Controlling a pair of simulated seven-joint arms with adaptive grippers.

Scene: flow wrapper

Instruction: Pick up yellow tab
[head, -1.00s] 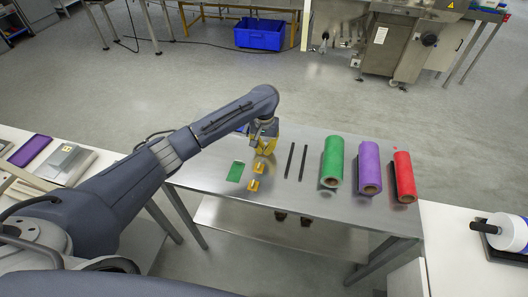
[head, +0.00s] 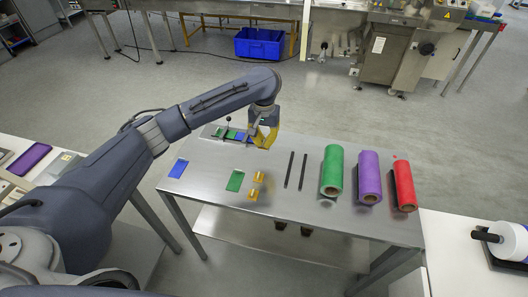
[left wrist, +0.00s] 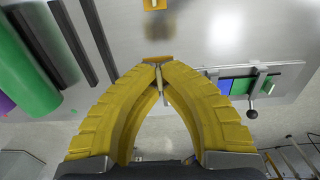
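My left gripper (head: 263,143) is over the far edge of the steel table. In the left wrist view its yellow fingers (left wrist: 159,72) meet at the tips around the pale stem of a small yellow tab (left wrist: 158,60), whose flat yellow plate shows just beyond them. It is held off the table. Two more yellow tabs (head: 258,178) (head: 253,194) lie on the table, nearer to me; one of them shows at the top edge of the left wrist view (left wrist: 154,5). My right gripper is in neither view.
The steel table (head: 215,165) also holds a green sheet (head: 235,181), a blue sheet (head: 178,168), two dark bars (head: 289,170) (head: 302,171), and green (head: 332,170), purple (head: 369,177) and red (head: 404,184) rolls. A fixture with coloured pieces (head: 230,134) is at the far left.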

